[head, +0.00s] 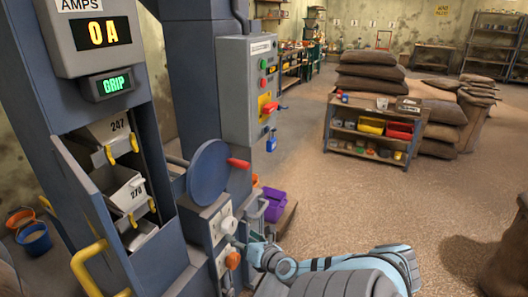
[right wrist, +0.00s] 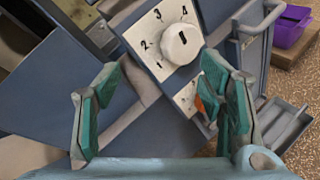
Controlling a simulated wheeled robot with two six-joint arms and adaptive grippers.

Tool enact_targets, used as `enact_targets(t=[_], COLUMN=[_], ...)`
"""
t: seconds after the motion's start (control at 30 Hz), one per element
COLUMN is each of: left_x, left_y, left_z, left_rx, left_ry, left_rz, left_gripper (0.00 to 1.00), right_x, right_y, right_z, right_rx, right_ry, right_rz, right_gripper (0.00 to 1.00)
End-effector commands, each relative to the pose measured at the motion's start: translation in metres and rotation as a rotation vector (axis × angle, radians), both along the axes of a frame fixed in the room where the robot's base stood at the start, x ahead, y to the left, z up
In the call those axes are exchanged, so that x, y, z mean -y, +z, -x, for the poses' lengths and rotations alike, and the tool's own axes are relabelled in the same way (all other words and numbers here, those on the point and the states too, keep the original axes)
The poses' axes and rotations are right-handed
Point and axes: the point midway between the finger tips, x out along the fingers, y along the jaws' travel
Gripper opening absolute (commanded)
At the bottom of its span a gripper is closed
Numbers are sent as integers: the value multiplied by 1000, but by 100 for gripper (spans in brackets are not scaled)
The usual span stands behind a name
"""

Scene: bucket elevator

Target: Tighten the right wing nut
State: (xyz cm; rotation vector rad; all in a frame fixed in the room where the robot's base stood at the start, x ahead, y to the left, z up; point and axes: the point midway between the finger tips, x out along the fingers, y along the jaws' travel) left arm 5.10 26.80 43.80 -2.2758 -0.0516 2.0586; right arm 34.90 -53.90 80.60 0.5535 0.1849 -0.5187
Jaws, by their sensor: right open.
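Two grey buckets, marked 247 (head: 113,127) and 270 (head: 126,192), show in the open hatch of the blue elevator leg in the head view. Each has a pair of yellow fittings on its front, such as the right one on the upper bucket (head: 134,142) and the right one on the lower bucket (head: 152,206). I cannot tell for sure which is the right wing nut. My right gripper (head: 250,245) is right of the hatch, by the control box. In the right wrist view, its teal-padded fingers (right wrist: 163,108) are apart and empty. My left gripper is out of view.
A white selector knob (right wrist: 181,43) on a dial lies ahead of the right fingers; an orange knob (head: 233,261) is below it. A blue handwheel (head: 209,172) with red handle and a yellow rail (head: 88,262) flank the hatch. Open floor lies right.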

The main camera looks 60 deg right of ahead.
Motion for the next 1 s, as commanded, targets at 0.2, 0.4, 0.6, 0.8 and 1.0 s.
enact_targets(t=[0.2,0.4,0.6,0.8,1.0], left_x=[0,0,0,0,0], left_y=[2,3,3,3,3], left_z=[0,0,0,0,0], left_rx=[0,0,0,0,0], left_ry=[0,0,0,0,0], left_rz=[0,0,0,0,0], left_gripper=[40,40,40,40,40], right_x=[17,21,21,21,21], right_y=[-52,-85,-94,-94,-94], right_z=[33,56,62,62,62], right_rx=[-28,-38,-40,-40,-40], right_ry=[-175,-285,-317,-316,-316], right_rz=[-196,-321,-357,-356,-355], right_gripper=[63,63,63,63,63])
